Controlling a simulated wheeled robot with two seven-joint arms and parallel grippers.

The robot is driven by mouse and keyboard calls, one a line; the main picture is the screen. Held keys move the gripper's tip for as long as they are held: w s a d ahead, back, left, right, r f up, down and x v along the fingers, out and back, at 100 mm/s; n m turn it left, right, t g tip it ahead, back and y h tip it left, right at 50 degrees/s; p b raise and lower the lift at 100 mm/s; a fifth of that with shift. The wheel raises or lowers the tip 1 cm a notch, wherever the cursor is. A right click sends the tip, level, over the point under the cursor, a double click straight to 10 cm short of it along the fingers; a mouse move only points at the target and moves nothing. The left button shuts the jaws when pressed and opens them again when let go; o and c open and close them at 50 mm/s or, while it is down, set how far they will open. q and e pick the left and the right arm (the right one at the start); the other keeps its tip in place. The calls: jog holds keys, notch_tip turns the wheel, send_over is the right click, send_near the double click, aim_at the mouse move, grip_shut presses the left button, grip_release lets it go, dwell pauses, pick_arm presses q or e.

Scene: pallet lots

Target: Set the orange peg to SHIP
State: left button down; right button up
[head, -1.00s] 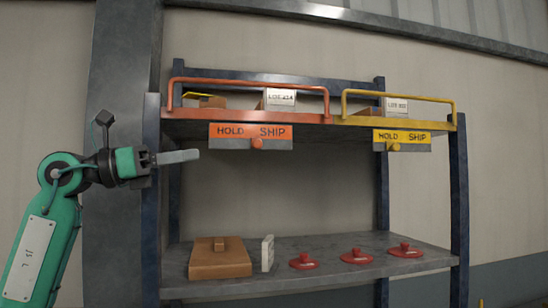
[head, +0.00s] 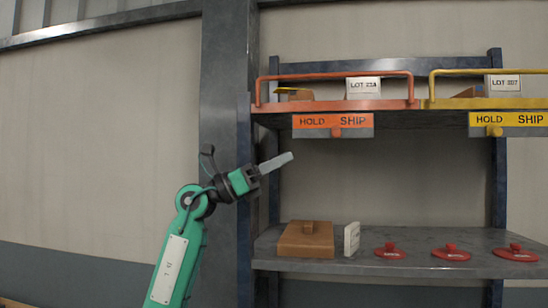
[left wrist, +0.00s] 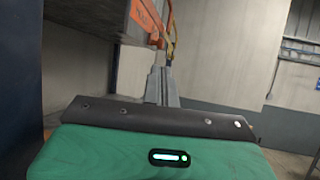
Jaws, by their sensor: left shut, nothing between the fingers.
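The orange peg (head: 336,131) sits on the grey strip under the orange HOLD/SHIP label (head: 324,121), between the two words. It also shows in the left wrist view (left wrist: 156,40), just beyond the fingertips. My left gripper (head: 284,159) is shut and empty. Its fingers point up and to the right, below and left of the label in the head view, apart from the peg. The fingers also show in the left wrist view (left wrist: 160,84). My right gripper is not in view.
A yellow HOLD/SHIP label (head: 520,118) with a yellow peg (head: 494,131) under HOLD is to the right. The lower shelf (head: 400,262) holds a brown block (head: 306,242), a white card (head: 351,238) and red knobbed discs (head: 390,252). A blue post (head: 245,200) stands left. Space between shelves is free.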

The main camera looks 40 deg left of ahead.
aim_at(332, 135)
pick_arm(q)
jog(key=p+x, duration=0.4)
jog(key=x, duration=0.5)
jog(key=shift+w+d+r, duration=0.1)
jog(key=shift+w+d, duration=0.05)
jog(key=w+d, duration=0.1)
jog(key=w+d+p, duration=0.1)
jog(key=d, duration=0.1)
jog(key=shift+d, duration=0.2)
